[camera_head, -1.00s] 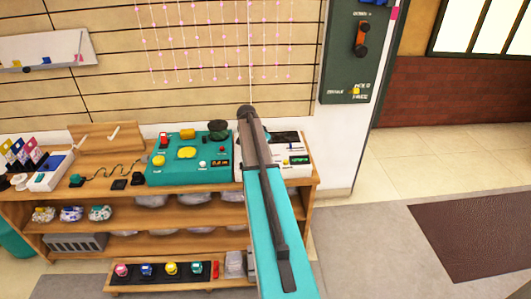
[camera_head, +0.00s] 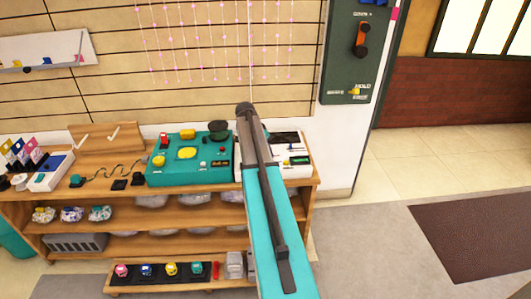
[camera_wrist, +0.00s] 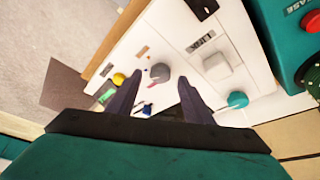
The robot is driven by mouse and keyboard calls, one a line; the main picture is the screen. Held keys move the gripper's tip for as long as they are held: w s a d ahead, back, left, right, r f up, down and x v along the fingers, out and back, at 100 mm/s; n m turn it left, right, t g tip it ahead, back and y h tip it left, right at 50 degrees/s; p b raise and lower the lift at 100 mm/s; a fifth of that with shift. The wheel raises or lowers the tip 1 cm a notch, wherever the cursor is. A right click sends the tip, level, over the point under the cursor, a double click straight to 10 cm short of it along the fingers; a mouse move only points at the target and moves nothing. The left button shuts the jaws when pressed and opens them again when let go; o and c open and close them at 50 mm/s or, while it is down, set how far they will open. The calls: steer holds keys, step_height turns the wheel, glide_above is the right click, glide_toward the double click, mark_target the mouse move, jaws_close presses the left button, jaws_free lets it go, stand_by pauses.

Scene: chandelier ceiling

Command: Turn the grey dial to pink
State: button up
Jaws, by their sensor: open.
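The grey dial (camera_wrist: 160,73) is a round knob on a white panel (camera_wrist: 178,35) in the wrist view. My gripper (camera_wrist: 158,78) is open, with one dark finger on each side of the dial in the picture. I cannot tell whether either finger touches it. In the head view the white unit (camera_head: 299,171) stands on the shelf top, partly behind my arm, and the dial and fingertips are hidden.
Beside the dial are a yellow knob (camera_wrist: 118,79), a green display (camera_wrist: 107,95), a white button (camera_wrist: 216,68) and a teal knob (camera_wrist: 237,100). A teal console (camera_head: 170,178) stands left of the white unit. Open floor (camera_head: 400,160) lies to the right.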

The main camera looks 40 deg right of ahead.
steer(key=v, duration=1.2)
steer(key=shift+b, duration=0.45)
steer(key=shift+s, duration=0.1)
steer(key=a+f+n+y, duration=0.1)
steer(key=a+f+n, duration=0.2)
steer(key=a+f, duration=0.45)
steer(key=a+f+n+t, duration=0.1)
steer(key=a+f+n, duration=0.25)
steer(key=a, duration=0.65)
steer(key=a+f+n+y, duration=0.1)
steer(key=a+f+n, duration=0.2)
steer(key=a+f, duration=0.45)
steer(key=s+a+f+n+y, duration=0.1)
steer(key=s+a+f+n, duration=0.25)
steer(key=a, duration=0.45)
steer(key=s+a+f+n+y, duration=0.1)
steer(key=s+a+f+n, duration=0.25)
steer(key=a, duration=0.45)
steer(key=s+a+f+n, duration=0.2)
steer(key=s+a+f, duration=0.2)
steer(key=a, duration=0.4)
steer(key=s+f+g, duration=0.3)
steer(key=s+f, duration=0.5)
steer(key=s, duration=0.4)
steer(key=s+f+g, duration=0.3)
steer(key=s+f, duration=0.6)
steer(key=s, duration=0.4)
steer(key=shift+f+p, duration=0.3)
steer(key=shift+s, duration=0.1)
